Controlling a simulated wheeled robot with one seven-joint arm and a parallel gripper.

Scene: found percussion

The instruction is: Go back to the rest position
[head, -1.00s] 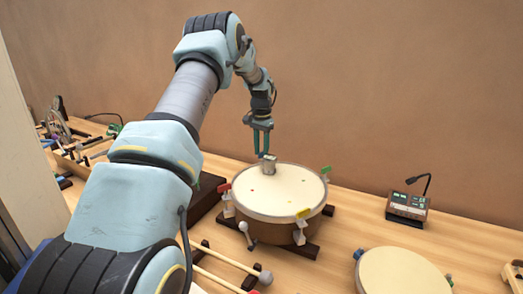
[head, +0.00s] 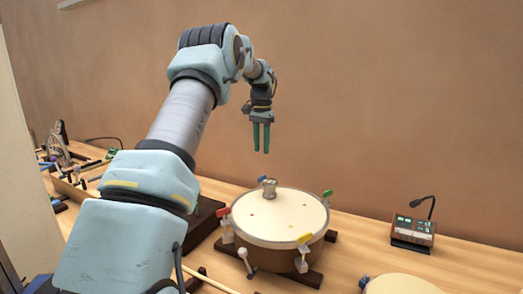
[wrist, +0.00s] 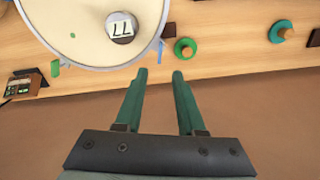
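My gripper (head: 261,151) hangs in the air above the back edge of the large drum, its green fingers pointing down. In the wrist view the fingers (wrist: 161,74) stand apart with nothing between them, so it is open and empty. The drum (head: 278,222) has a cream head with small coloured dots and coloured tabs around its rim. A small metal object (head: 269,188) stands on the back part of the drum head, below and apart from the fingers. In the wrist view its round top (wrist: 121,27) carries a white label that looks like "77".
A second drum (head: 400,286) is cut off at the lower right. A small console with a gooseneck (head: 412,232) stands right of the large drum. A wooden tray (head: 72,190) with mixed items is at the left.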

